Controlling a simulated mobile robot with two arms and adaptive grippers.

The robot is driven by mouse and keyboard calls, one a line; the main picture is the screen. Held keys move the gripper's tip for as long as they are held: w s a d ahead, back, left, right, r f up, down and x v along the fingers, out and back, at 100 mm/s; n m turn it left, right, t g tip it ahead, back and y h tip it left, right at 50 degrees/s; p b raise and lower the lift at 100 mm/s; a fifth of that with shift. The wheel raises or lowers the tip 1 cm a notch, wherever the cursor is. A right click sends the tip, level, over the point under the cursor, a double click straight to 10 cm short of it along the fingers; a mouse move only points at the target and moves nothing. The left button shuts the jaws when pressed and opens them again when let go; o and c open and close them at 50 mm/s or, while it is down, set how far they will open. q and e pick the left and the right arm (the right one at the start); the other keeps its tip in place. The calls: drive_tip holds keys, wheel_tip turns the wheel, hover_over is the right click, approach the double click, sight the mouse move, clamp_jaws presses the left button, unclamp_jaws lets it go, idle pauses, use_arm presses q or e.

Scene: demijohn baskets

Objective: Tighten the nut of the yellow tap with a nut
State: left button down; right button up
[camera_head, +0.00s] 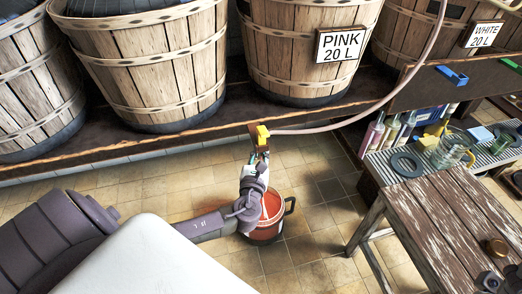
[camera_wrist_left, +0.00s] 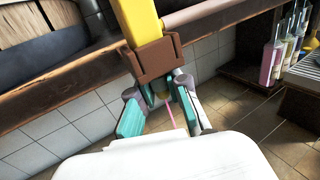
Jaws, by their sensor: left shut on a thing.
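The yellow tap (camera_head: 262,134) sits at the front edge of the dark shelf, at the end of a pale pink hose (camera_head: 385,98). In the left wrist view the tap (camera_wrist_left: 139,18) comes down into a brown bracket (camera_wrist_left: 155,60). My left gripper (camera_head: 257,157) is directly below the tap. In the left wrist view its teal-padded fingers (camera_wrist_left: 160,95) stand on both sides of the tap's lower end and are shut on the nut, which they mostly hide. A thin pink line shows between the fingers. My right gripper is not in view.
A red pot (camera_head: 269,230) stands on the tiled floor below my left gripper. Wooden baskets (camera_head: 150,65) line the shelf, one with a "PINK 20 L" sign (camera_head: 341,45). A worn wooden table (camera_head: 440,220) and bottles (camera_head: 390,130) are at the right.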

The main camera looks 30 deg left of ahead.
use_arm(q)
drive_tip(key=shift+a+m+t+h, duration=0.1)
drive_tip(key=shift+m+t+h, duration=0.4)
drive_tip(key=shift+m+h, duration=0.55)
drive_tip(key=shift+h, duration=0.75)
drive_tip(key=c, duration=1.1)
unclamp_jaws()
drive_tip(key=v, duration=1.2)
drive_tip(key=shift+f, duration=0.1)
